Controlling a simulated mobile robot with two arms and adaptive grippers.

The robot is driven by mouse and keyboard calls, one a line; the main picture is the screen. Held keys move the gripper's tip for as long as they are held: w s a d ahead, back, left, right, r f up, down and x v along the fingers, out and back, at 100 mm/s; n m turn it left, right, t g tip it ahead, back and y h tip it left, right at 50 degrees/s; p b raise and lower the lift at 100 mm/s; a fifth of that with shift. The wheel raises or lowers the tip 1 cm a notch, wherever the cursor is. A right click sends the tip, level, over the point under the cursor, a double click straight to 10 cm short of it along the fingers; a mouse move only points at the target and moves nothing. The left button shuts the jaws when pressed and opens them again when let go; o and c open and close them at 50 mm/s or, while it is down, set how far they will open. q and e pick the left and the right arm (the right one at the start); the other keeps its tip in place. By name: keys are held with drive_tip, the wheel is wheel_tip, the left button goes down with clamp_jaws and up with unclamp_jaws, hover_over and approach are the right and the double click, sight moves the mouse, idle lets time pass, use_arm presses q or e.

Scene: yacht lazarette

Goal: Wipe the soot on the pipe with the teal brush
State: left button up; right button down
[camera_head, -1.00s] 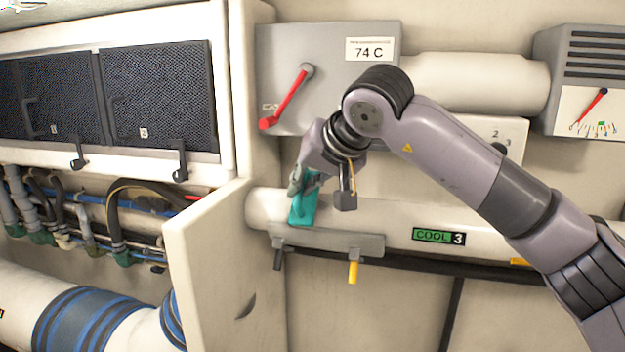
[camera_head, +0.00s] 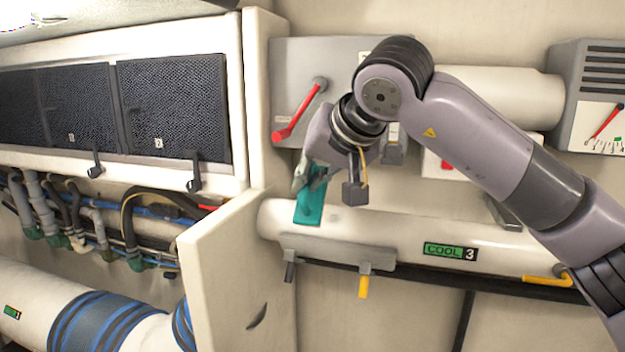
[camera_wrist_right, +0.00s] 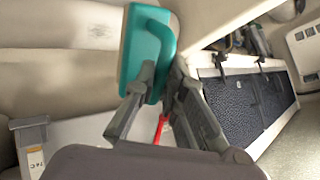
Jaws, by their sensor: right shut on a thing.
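The teal brush (camera_head: 309,208) is in my right gripper (camera_head: 310,178), which is shut on it. In the head view it overlaps the left part of the white pipe (camera_head: 390,228) marked COOL 3. I cannot tell whether it touches the pipe. In the right wrist view the brush (camera_wrist_right: 142,52) sits between the fingertips (camera_wrist_right: 160,85), its teal handle curving along one side. I cannot make out soot on the visible pipe; the brush hides part of it. My left gripper is not in view.
A grey box with a red lever (camera_head: 300,110) is behind my right wrist. A pale partition panel (camera_head: 225,270) stands left of the pipe. A bracket with a yellow lever (camera_head: 363,286) sits below the pipe. A gauge box (camera_head: 597,105) is at the far right.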

sight(315, 194)
drive_tip(key=shift+r, duration=0.1)
drive_tip(key=shift+s+a+r+p, duration=0.2)
drive_tip(key=shift+s+r+p, duration=0.2)
drive_tip(key=shift+s+r, duration=0.35)
drive_tip(key=shift+s+a+r, duration=0.1)
drive_tip(key=shift+s+r, duration=0.1)
drive_tip(key=shift+r, duration=0.15)
drive_tip(key=shift+w+f, duration=0.1)
drive_tip(key=shift+w, duration=0.05)
drive_tip(key=shift+w+d+f+b, duration=0.25)
drive_tip(key=shift+w+f+b, duration=0.1)
drive_tip(key=shift+w+f, duration=0.45)
drive_tip(key=shift+w+d+f+b, duration=0.25)
drive_tip(key=shift+w+f, duration=0.25)
drive_tip(key=shift+f, duration=0.45)
drive_tip(key=shift+w+d+f+b, duration=0.2)
drive_tip(key=shift+w+f+b, duration=0.2)
drive_tip(key=shift+w+f, duration=0.4)
drive_tip(key=shift+w+d+f, duration=0.25)
drive_tip(key=shift+w+f, duration=0.25)
drive_tip(key=shift+f, duration=0.35)
drive_tip(key=shift+s+d+b, duration=0.1)
drive_tip(key=shift+b, duration=0.2)
